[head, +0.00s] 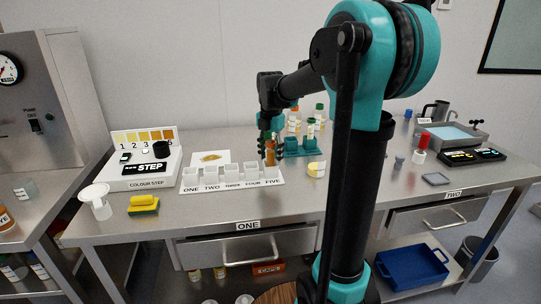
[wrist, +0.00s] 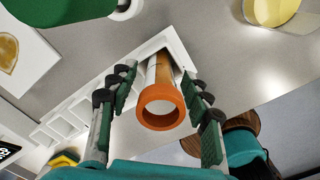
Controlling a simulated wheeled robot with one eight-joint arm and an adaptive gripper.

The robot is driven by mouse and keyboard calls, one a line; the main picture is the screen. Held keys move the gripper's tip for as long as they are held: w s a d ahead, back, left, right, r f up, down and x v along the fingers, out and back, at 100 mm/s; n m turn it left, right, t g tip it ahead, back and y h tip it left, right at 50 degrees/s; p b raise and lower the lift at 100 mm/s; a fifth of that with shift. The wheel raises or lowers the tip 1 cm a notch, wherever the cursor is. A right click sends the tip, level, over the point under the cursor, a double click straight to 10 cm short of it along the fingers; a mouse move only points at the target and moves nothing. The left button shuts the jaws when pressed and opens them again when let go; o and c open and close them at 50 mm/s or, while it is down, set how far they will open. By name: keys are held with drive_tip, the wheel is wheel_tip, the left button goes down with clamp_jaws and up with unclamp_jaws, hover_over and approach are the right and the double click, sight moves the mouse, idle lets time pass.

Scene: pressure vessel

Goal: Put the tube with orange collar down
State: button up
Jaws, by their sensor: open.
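The tube with orange collar (head: 270,152) stands at the slot labelled FIVE, at the right end of the white rack (head: 232,188). In the wrist view its orange collar (wrist: 160,122) faces me, with the tube's body running down into the end slot of the rack (wrist: 68,112). My gripper (head: 269,152) is around the tube from above. In the wrist view my gripper (wrist: 163,103) is open, a finger on each side of the collar with a small gap showing. The tube's lower end is hidden in the slot.
A teal block (head: 303,148) with bottles behind it stands right of the rack. The colour step stand (head: 146,165), a yellow-green sponge (head: 143,204) and a white cup (head: 98,203) are to the left.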

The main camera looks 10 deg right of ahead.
wheel_tip(320, 180, up, 12)
drive_tip(key=shift+r, duration=0.15)
idle(0.4)
